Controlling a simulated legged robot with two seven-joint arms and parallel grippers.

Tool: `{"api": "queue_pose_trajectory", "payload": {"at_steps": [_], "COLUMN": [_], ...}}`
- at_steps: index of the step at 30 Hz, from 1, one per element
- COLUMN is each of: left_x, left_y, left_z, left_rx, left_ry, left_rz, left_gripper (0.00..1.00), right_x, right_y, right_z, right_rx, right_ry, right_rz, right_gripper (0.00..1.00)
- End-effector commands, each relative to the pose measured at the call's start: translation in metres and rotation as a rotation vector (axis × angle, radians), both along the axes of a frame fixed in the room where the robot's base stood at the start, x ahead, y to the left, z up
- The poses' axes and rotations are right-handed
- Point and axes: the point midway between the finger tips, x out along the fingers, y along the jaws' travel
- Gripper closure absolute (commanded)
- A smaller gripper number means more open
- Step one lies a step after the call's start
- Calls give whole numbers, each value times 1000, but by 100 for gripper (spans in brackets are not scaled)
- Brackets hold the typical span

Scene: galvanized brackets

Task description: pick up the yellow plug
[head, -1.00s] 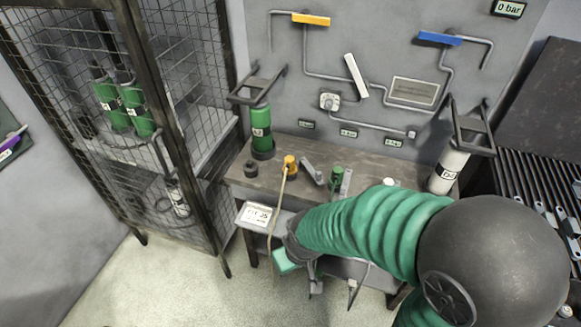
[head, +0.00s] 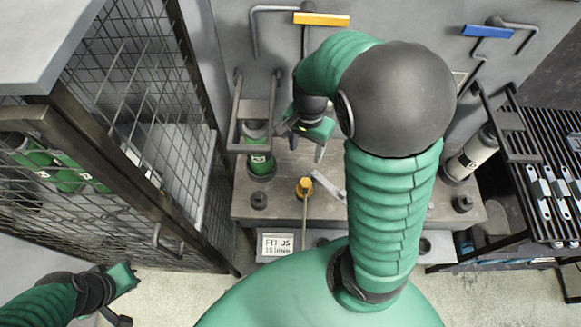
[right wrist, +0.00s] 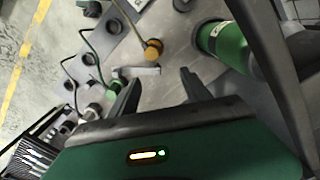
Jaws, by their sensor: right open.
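The yellow plug (head: 304,187) stands upright on the grey workbench (head: 281,205) in the head view, with a pale cable running from it toward the bench's front edge. In the right wrist view the yellow plug (right wrist: 153,48) is beyond my fingertips. My right gripper (head: 300,145) is open and empty, above the back of the bench, behind the plug and apart from it. Its two spread fingers show in the right wrist view (right wrist: 158,86). My left gripper (head: 122,293) is at the lower left, far from the bench; its jaw state is unclear.
A green cylinder (head: 261,163) stands left of the plug, and a black socket (head: 259,201) lies near the front. A grey lever (head: 327,187) lies right of the plug. A green plug (right wrist: 115,88) shows in the right wrist view. A mesh cage (head: 150,130) bounds the left.

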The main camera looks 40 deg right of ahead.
Motion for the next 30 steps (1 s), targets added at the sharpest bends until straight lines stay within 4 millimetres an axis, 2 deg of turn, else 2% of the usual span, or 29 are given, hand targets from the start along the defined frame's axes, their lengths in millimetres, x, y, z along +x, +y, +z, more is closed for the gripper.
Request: {"api": "queue_pose_trajectory", "payload": {"at_steps": [4,9,12,17,24,27,30], "left_x": [-1,-1,-1,-1,-1,-1,-1], "left_y": [0,0,0,0,0,0,0], "left_z": [-9,-18,-22,-24,-31,-31,-31], "left_rx": [0,0,0,0,0,0,0], "left_ry": [2,1,1,1,0,1,1], "left_rz": [0,0,0,0,0,0,0], "left_gripper": [100,100,100,100,100,100,100], "right_x": [-5,0,1,0,-5,-4,-3], "right_y": [0,0,1,2,13,14,14], "right_z": [-35,-83,-104,-118,-159,-167,-167], "right_rx": [1,0,1,0,0,1,2], "right_ry": [7,11,10,6,8,6,5], "right_rz": [-3,-1,0,2,1,2,3], "right_gripper": [44,44,44,44,44,44,44]}}
